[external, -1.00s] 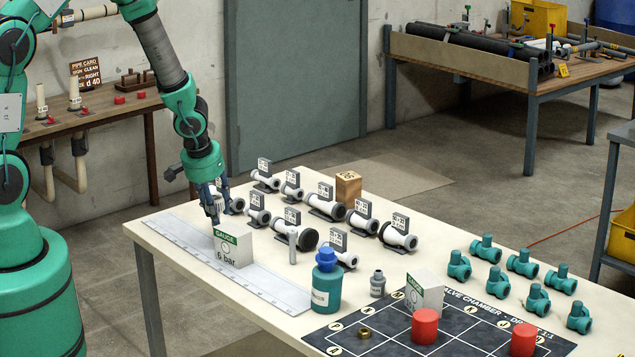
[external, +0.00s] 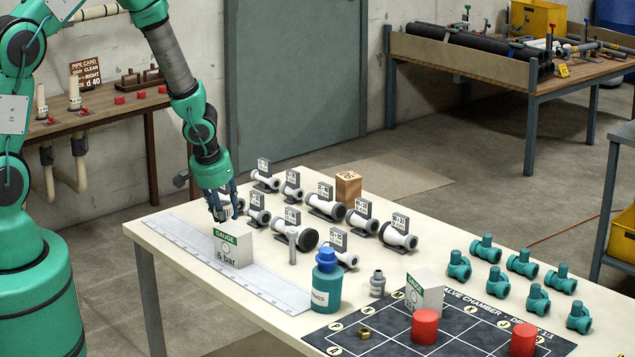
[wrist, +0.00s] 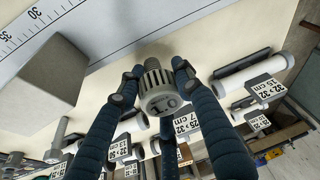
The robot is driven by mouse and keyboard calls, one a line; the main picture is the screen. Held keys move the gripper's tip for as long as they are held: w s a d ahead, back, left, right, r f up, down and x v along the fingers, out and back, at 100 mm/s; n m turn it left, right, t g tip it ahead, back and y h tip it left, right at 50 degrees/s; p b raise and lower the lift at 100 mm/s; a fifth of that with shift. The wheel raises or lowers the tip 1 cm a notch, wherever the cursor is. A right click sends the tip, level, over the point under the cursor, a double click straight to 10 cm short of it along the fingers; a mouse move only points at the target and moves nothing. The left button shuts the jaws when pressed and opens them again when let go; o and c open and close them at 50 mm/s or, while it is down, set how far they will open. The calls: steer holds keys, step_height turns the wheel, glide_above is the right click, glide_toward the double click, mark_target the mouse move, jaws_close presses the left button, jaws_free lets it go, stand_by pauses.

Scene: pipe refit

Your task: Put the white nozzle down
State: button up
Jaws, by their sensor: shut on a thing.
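My gripper (external: 219,212) is at the left end of the table, just behind the gauge block (external: 233,248). The nozzle has a ribbed collar, a grey threaded end and a face marked "1.0". In the external view the fingers mostly hide the nozzle. I cannot tell whether it touches the tabletop.
Several white pipe pieces with size cards (external: 325,203) stand in rows right of my gripper. A ruler strip (external: 275,292) runs along the front edge. A blue-capped bottle (external: 326,285) and teal valves (external: 523,263) are farther right. Bare tabletop (external: 430,222) lies right of the rows.

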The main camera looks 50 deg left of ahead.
steer(key=shift+f, duration=0.7)
steer(key=shift+f+b, duration=0.15)
steer(key=shift+b, duration=0.2)
steer(key=o, duration=1.1)
steer(key=shift+c, duration=0.2)
steer(key=shift+r, duration=0.2)
steer(key=shift+s+r+p, duration=0.1)
steer(key=shift+r+p, duration=0.25)
steer(key=shift+p, duration=0.05)
steer(key=p+v, duration=0.3)
steer(key=v, duration=0.8)
steer(key=shift+d+r, duration=0.1)
steer(key=shift+r, duration=0.1)
